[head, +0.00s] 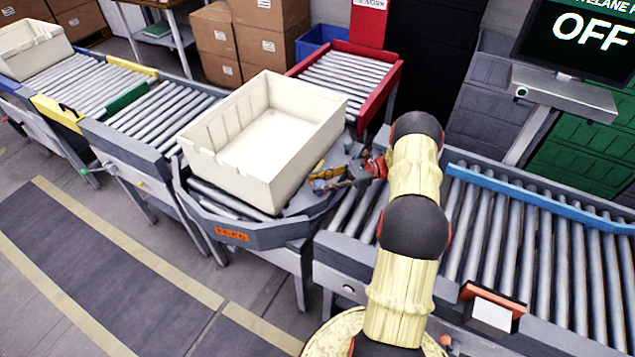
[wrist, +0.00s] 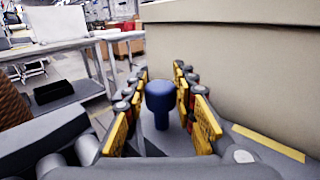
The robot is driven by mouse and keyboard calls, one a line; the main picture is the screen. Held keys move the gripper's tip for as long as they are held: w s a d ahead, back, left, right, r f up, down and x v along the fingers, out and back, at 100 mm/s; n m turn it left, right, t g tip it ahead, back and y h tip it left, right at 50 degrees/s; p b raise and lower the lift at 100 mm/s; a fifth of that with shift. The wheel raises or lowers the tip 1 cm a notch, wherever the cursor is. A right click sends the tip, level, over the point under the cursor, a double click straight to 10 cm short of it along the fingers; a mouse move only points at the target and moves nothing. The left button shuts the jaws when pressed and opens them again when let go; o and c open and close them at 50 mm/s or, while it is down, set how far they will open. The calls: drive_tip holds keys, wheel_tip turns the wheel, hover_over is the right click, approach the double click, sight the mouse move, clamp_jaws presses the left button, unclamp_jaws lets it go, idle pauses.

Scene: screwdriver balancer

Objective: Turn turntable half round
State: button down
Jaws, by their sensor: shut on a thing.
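The turntable (head: 262,237) is a grey rounded platform with rollers, standing between the conveyors. An empty cream tote (head: 235,175) sits on it, its long side running from lower left to upper right. In the wrist view the tote's wall (wrist: 240,65) fills the upper right. My gripper (head: 325,180) is at the right side of the turntable, close beside the tote. In the wrist view its yellow fingers are on both sides of an upright blue knob (wrist: 160,100), and my gripper is shut on it. The knob is hidden in the head view.
A left roller conveyor (head: 160,115) carries another cream tote (head: 30,50) at its far end. A red-framed conveyor (head: 350,75) lies behind the turntable. A conveyor with a blue rail (head: 540,205) lies right. A screen (head: 585,35) reads OFF. Cardboard boxes stand behind.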

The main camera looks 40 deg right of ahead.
idle(0.3)
drive_tip(key=c, duration=1.5)
unclamp_jaws()
drive_tip(key=shift+o, duration=0.4)
drive_tip(key=v, duration=1.2)
drive_tip(key=shift+w, duration=0.1)
